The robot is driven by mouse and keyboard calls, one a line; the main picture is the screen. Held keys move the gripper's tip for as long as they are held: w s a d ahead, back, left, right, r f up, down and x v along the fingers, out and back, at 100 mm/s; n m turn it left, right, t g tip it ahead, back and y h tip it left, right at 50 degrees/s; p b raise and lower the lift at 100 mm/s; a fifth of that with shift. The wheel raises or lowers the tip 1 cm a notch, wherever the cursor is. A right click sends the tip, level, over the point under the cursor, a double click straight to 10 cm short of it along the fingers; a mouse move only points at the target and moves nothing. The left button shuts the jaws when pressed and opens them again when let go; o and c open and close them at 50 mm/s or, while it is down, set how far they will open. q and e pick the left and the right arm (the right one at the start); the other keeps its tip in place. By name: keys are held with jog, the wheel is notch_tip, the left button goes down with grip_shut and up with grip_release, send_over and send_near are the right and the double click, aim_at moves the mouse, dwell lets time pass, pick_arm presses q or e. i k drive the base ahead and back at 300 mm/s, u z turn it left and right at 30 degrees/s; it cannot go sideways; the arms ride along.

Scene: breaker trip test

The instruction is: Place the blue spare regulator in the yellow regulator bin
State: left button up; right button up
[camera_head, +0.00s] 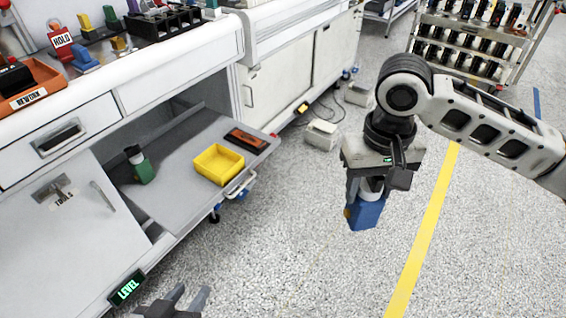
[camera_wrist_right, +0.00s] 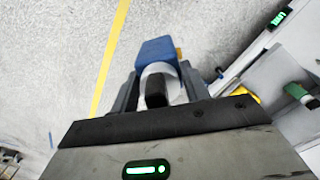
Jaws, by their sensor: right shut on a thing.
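The blue spare regulator (camera_head: 365,213) hangs below my right gripper (camera_head: 369,188), which is shut on its light upper part, over open floor. In the right wrist view the blue regulator (camera_wrist_right: 160,52) sits between the fingers of my right gripper (camera_wrist_right: 156,88). The yellow regulator bin (camera_head: 219,164) stands on the grey pulled-out shelf (camera_head: 188,186), left of and apart from the regulator. The bin looks empty. My left gripper (camera_head: 186,299) shows at the bottom edge, fingers apart, with nothing seen between them.
A green regulator (camera_head: 142,168) stands on the shelf left of the bin. An orange-red device (camera_head: 246,140) lies behind the bin. A white cabinet (camera_head: 290,78) stands behind. The floor between shelf and yellow line (camera_head: 425,230) is clear.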

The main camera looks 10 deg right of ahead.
aim_at(221, 169)
jog(key=z, duration=1)
jog(key=i, duration=1.3)
jog(key=u, duration=2.45)
